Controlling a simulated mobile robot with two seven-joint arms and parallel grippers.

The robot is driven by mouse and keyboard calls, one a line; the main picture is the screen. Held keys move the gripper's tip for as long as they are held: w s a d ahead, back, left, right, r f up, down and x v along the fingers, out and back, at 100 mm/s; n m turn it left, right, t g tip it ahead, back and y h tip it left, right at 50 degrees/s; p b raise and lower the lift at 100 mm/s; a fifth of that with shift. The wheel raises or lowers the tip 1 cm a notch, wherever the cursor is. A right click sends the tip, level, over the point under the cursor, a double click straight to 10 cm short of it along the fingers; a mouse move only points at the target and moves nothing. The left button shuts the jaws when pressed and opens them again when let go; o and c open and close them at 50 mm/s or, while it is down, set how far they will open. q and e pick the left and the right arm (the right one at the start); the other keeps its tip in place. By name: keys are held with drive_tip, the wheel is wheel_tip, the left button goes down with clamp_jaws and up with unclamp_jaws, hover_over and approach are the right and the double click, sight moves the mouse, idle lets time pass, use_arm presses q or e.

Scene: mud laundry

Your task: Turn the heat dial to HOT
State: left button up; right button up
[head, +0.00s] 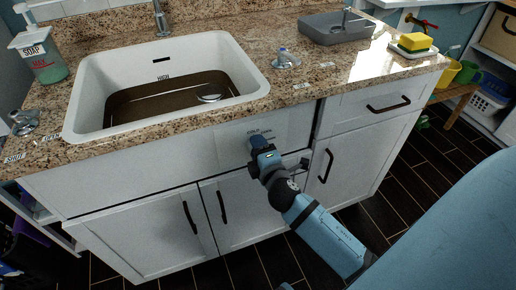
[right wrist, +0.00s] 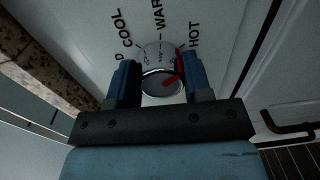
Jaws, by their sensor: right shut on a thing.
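The heat dial (right wrist: 160,68) is a round, pale knob on the white cabinet front below the sink. In the right wrist view the words COLD, partly cut off, COOL, WARM and HOT (right wrist: 194,35) arc around it. A red mark (right wrist: 179,60) at its right edge, beside the right finger, points up toward the HOT side; a second red piece shows lower on its face. My right gripper (head: 260,148) is shut on the dial, with one blue finger on each side. In the head view the gripper hides the dial. My left gripper is not in view.
The granite counter (head: 262,103) juts out just above the panel. A white sink (head: 256,84) with brown water is set in it. Black handles (head: 326,165) stick out from the cabinet doors and drawer near my right gripper. A soap bottle (head: 44,60) stands at left.

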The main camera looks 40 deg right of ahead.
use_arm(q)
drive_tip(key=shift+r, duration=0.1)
use_arm(e)
drive_tip(key=shift+m, duration=0.6)
drive_tip(key=o, duration=0.9)
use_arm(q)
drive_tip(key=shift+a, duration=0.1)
